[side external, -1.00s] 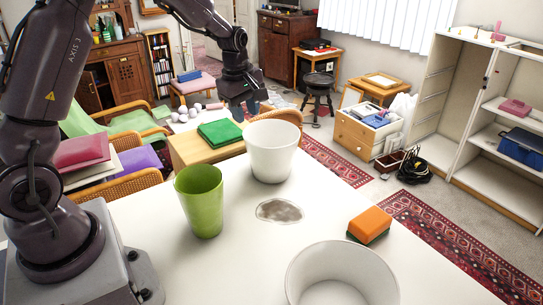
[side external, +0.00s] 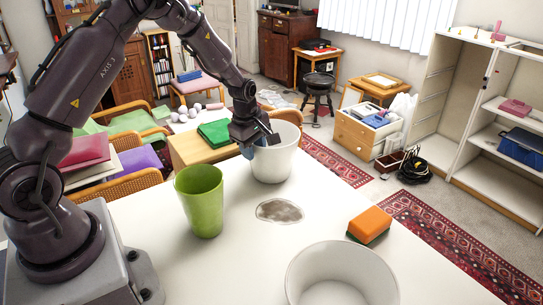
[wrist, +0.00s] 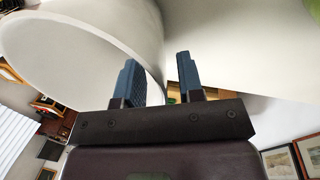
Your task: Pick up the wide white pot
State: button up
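A tall white tapered pot (side external: 275,168) stands upright at the back of the white table. A second white vessel (side external: 340,258), broad and open-topped, stands at the front, cut off by the lower picture edge. My gripper (side external: 262,142) is at the left rim of the back pot. In the wrist view my gripper (wrist: 157,60) has its two blue-grey fingers apart, and the back pot (wrist: 60,65) fills the upper left. The left finger overlaps the pot's opening and the right finger is outside it, with the wall between them. Whether either finger touches the wall is unclear.
A green cup (side external: 200,200) stands left of the back pot, near my arm. A grey-brown stain (side external: 279,211) marks the table (side external: 240,265). An orange-and-green sponge (side external: 369,225) lies at the right edge. The table between cup and front vessel is clear.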

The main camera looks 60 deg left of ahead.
jog(key=shift+w+f, duration=0.1)
jog(key=shift+f, duration=0.7)
grip_shut()
jog(key=shift+w+a+r, duration=0.1)
